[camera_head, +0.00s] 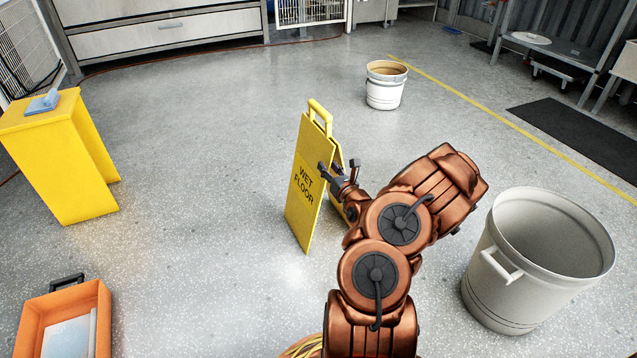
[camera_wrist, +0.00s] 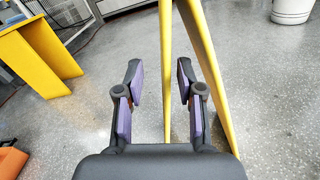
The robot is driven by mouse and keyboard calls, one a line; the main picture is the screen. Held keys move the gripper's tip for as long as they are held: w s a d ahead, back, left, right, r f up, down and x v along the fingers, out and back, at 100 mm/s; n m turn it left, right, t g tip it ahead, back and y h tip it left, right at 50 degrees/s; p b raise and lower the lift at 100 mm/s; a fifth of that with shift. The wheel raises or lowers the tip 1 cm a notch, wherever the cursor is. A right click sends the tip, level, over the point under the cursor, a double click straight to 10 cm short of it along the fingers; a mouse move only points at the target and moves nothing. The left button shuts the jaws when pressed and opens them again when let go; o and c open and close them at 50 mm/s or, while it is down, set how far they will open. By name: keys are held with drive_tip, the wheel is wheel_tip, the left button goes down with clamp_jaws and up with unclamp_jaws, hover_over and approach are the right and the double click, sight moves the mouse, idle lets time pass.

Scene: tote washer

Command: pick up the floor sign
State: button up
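The yellow floor sign (camera_head: 305,188), lettered "WET FLOOR", stands upright on the grey floor in the middle of the head view, with a handle at its top. My gripper (camera_head: 338,170) is at the right edge of its front panel. In the wrist view the front panel of the sign shows edge-on (camera_wrist: 166,70), between the fingers of my gripper (camera_wrist: 158,85). The fingers are apart, with a gap on each side of the panel. The rear panel slants down to the right, beyond the right finger. My arm hides part of the rear panel in the head view.
A large white bin (camera_head: 500,285) stands close to my arm on the right. A white bucket (camera_head: 385,88) stands farther back. A yellow stand (camera_head: 65,150) and an orange tote (camera_head: 30,318) are at left. A dark mat (camera_head: 580,135) lies at right. Floor left of the sign is clear.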

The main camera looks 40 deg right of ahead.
sight(319, 157)
drive_tip(key=shift+x, duration=0.75)
drive_tip(key=w+b, duration=0.2)
drive_tip(key=w+d+f+b, duration=0.1)
drive_tip(key=w, duration=0.1)
drive_tip(key=shift+d, duration=0.1)
drive_tip(key=shift+w+d+r+b, duration=0.2)
drive_tip(key=shift+w+b, duration=0.15)
drive_tip(key=shift+w, duration=0.15)
clamp_jaws()
